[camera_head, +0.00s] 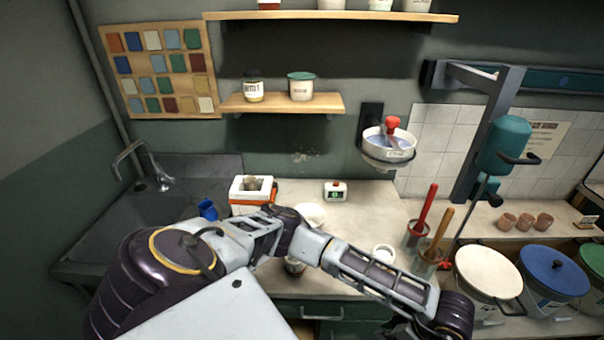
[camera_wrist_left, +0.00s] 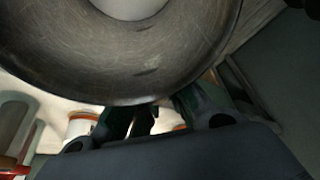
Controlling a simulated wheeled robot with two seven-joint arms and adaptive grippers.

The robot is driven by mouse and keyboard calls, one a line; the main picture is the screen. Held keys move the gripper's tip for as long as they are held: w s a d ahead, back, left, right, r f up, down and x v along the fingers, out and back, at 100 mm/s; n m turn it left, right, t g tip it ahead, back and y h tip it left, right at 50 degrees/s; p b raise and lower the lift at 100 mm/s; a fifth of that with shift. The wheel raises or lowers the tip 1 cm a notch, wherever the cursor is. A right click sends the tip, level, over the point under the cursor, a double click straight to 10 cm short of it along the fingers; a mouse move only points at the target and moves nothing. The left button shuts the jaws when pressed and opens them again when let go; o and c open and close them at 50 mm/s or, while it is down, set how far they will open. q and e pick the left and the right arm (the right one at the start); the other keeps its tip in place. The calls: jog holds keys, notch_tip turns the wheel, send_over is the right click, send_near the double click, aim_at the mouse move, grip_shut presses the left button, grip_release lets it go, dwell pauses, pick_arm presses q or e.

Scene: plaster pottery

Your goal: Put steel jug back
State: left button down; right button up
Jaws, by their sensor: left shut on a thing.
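The steel jug (camera_wrist_left: 130,65) fills the top of the left wrist view as a large scratched grey metal round, with a pale area at its middle. My left gripper (camera_wrist_left: 158,108) is right below it, its dark fingers shut on the jug where they meet its lower side. The grip spot itself is partly hidden. In the head view my left arm crosses from the lower left to the lower right. Its wrist is cut off by the bottom edge, and neither the gripper nor the jug can be made out there. My right gripper is in neither view.
A sink (camera_head: 85,215) is at left. The counter holds an orange-white box (camera_head: 250,205), a small timer (camera_head: 335,191), a white bowl (camera_head: 309,215), tool pots (camera_head: 417,233) and lidded buckets (camera_head: 487,273). A wall-held basin (camera_head: 390,152) hangs above. Counter around the timer is clear.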

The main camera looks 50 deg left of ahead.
pick_arm(q)
jog(key=w+a+r+m+t+h+b, duration=0.2)
jog(key=w+a+r+m, duration=0.1)
jog(key=w+m, duration=0.4)
jog(key=w+a+r+m+t+h+b, duration=0.1)
jog(key=w+a+m, duration=0.5)
jog(key=m, duration=0.6)
notch_tip(320, 180, up, 3)
jog(key=shift+w+f+t+h+b, duration=0.15)
jog(key=shift+w+t+h+b, duration=0.35)
jog(key=shift+t, duration=0.5)
dwell(0.3)
